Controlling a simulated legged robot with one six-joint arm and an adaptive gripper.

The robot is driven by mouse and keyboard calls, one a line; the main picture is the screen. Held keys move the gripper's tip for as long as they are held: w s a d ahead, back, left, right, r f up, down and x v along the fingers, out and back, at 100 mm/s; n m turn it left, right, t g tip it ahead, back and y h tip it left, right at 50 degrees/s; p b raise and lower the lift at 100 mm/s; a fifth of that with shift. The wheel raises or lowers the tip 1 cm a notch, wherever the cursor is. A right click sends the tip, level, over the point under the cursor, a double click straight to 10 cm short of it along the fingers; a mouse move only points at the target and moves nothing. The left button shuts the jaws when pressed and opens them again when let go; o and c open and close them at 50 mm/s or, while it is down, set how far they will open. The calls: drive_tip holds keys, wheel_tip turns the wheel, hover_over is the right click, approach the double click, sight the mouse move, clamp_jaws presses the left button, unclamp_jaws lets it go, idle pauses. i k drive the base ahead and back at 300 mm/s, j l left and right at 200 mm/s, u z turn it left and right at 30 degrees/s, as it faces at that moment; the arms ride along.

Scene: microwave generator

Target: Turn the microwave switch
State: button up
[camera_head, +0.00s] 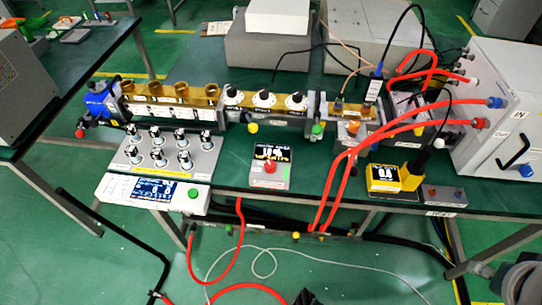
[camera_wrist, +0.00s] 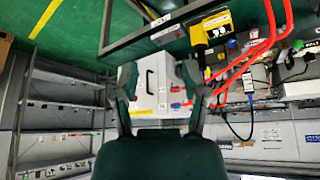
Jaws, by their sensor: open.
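The microwave bench carries several switch-like parts, and I cannot tell which one is the microwave switch. A grey box with a red knob (camera_head: 269,166) sits at the front middle of the bench. A white panel (camera_head: 150,192) with a lit screen and a green button (camera_head: 193,193) stands at the front left. A grey block with several black-and-silver knobs (camera_head: 170,150) lies behind it. My gripper (camera_wrist: 158,78) is open and empty in the wrist view. Its fingers are apart in front of a white cabinet (camera_wrist: 152,75), touching nothing that I can see.
The white cabinet (camera_head: 500,110) stands at the right, with red hoses (camera_head: 405,128) running from it across the bench. A yellow box (camera_head: 383,178) with a black cable is at the front right. A red hose and cables lie on the green floor (camera_head: 130,245) before the bench.

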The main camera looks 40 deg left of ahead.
sight(270, 165)
drive_tip(key=u, duration=1.75)
drive_tip(key=i+l, duration=0.5)
